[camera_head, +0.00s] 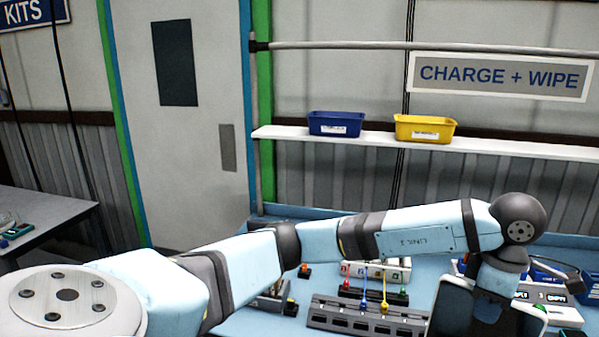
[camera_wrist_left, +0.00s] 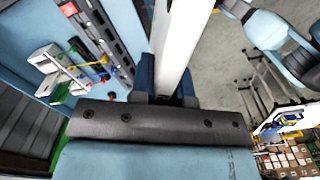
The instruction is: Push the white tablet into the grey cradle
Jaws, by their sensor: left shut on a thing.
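The white tablet (camera_head: 452,306) is at the lower right of the head view, with a dark face and pale rim, partly covered by my wrist and cut by the frame. My left gripper (camera_head: 491,306) is shut on it. In the left wrist view the tablet (camera_wrist_left: 179,42) shows nearly edge-on as a white slab between the blue fingers of the left gripper (camera_wrist_left: 167,88). A long grey slotted holder (camera_head: 365,318), which looks like the cradle, lies on the blue bench left of the tablet. The tablet appears apart from it. My right gripper is not in view.
The blue bench (camera_head: 246,322) also carries a white block (camera_head: 374,270) with coloured tags, coloured upright pieces, and a white labelled box (camera_head: 545,294) at right. A blue bin (camera_head: 336,123) and a yellow bin (camera_head: 425,129) stand on the wall shelf.

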